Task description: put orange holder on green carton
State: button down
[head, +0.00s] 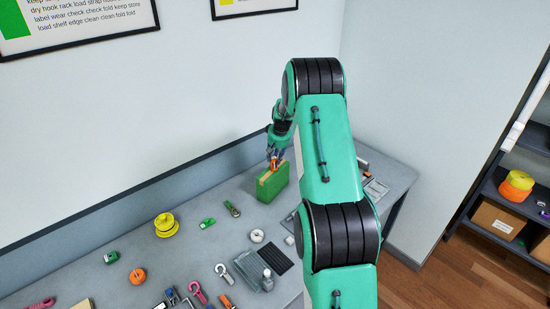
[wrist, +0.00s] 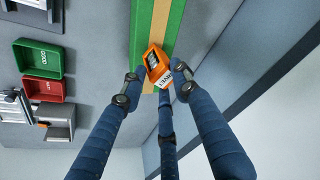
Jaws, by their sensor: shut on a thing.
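The green carton (head: 266,187) stands on the grey bench near the wall, with a tan strip along its top. In the wrist view its green top (wrist: 177,22) with the tan stripe runs up from the middle. The orange holder (wrist: 157,68) sits between my fingertips, over the carton's top; it also shows small in the head view (head: 273,163). My gripper (wrist: 158,82) is shut on the orange holder, with fingers on both sides. I cannot tell whether the holder touches the carton.
Yellow rolls (head: 166,225), a white ring (head: 257,236), hooks and other small things lie left and in front of the carton. Green (wrist: 38,58) and red (wrist: 50,88) trays lie beside it in the wrist view. The wall is close behind.

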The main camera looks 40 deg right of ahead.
jog(key=shift+f, duration=0.15)
jog(key=c, duration=1.3)
grip_release()
jog(key=v, duration=1.2)
